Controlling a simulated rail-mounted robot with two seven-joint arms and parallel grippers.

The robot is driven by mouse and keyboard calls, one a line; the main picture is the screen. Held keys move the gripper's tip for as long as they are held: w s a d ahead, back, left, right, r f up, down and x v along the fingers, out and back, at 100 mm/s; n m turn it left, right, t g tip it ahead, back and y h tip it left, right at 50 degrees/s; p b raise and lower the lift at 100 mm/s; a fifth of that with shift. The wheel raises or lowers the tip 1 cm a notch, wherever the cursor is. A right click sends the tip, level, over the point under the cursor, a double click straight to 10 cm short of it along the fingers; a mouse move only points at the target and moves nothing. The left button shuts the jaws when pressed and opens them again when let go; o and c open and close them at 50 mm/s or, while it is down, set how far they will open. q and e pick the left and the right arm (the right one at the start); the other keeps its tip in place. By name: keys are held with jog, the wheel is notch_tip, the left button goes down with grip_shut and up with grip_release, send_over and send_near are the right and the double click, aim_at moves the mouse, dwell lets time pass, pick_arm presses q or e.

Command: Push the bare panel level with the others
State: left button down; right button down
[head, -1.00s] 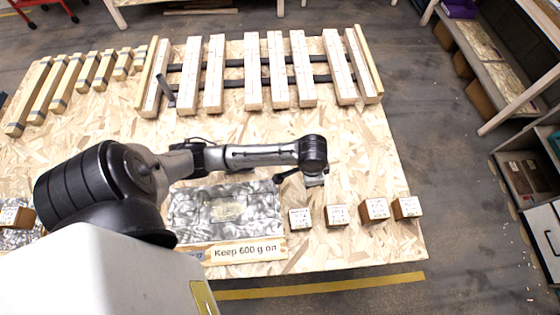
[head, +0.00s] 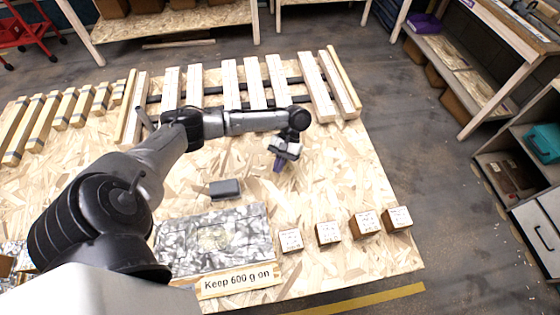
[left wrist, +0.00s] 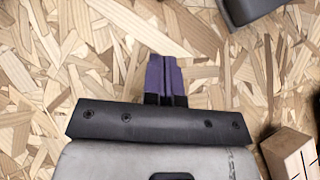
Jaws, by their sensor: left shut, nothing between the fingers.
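Several long pale panels (head: 254,82) lie side by side across dark rails (head: 211,91) at the back of the board. They look whitish with small marks; I cannot tell which one is bare. My arm hides the near ends of some of them. My left gripper (head: 278,164) points down over open board, on the near side of the panels and apart from them. Its purple fingers, also in the left wrist view (left wrist: 163,76), are shut with nothing between them. My right gripper is not in view.
A dark grey block (head: 225,189) lies beyond a mottled grey mat (head: 190,245). A sign (head: 237,281) reads "Keep 600 g on". Several wooden cubes (head: 328,232) stand at the front right. Wooden bars (head: 44,120) lie at the left. Clear board lies right of the gripper.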

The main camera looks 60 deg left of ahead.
aim_at(264, 201)
pick_arm(q)
jog(key=x, duration=0.5)
jog(key=shift+f+b, duration=0.15)
jog(key=shift+b, duration=0.15)
jog(key=s, duration=0.1)
jog(key=s+d, duration=0.1)
jog(key=shift+s+d+f, duration=0.15)
jog(key=shift+s+d, duration=0.55)
jog(key=shift+s, duration=0.2)
